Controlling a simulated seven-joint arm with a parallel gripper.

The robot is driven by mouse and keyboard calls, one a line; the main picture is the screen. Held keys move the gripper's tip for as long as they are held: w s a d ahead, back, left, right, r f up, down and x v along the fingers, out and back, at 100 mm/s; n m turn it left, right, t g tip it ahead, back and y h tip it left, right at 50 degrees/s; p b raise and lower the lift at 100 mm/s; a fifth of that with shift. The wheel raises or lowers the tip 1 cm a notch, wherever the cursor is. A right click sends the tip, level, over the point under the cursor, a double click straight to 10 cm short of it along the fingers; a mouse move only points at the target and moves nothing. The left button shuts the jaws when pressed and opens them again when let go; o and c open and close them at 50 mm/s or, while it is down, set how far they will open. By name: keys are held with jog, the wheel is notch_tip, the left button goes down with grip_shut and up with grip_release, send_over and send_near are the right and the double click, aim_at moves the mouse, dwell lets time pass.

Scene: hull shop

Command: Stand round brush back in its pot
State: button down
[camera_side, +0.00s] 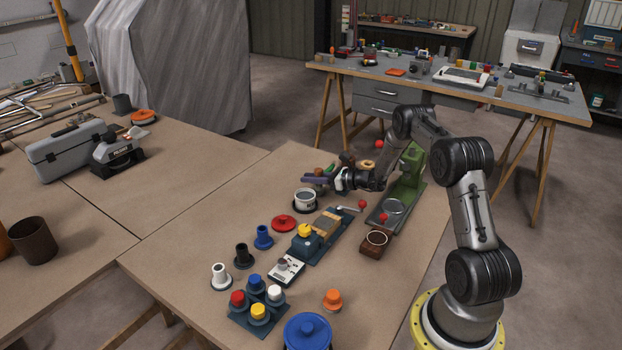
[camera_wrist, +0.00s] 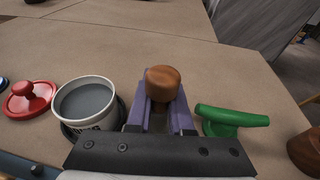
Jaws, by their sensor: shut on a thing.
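My gripper (camera_wrist: 160,115) has purple fingers and is shut on a brown, rounded wooden piece (camera_wrist: 163,83), which looks like the round brush's handle. Its lower part is hidden between the fingers, so I cannot see bristles. A white, round pot (camera_wrist: 85,103) with dark lettering and a grey inside stands just left of the fingers in the wrist view; nothing stands in it. In the side view my gripper (camera_side: 318,181) reaches left, level above the table, behind and close to the pot (camera_side: 305,199). The brush is hardly discernible there.
A red knobbed lid (camera_wrist: 28,98) lies left of the pot. A green-handled thing (camera_wrist: 232,120) stands right of the fingers, with a brown wooden thing (camera_wrist: 305,150) farther right. Beyond the pot, the table (camera_wrist: 150,40) is clear. A green stand (camera_side: 408,180) is near my arm.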

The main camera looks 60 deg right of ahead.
jog(key=shift+f, duration=0.55)
dwell(0.4)
jog(key=c, duration=1.1)
grip_release()
jog(key=shift+v, duration=5.5)
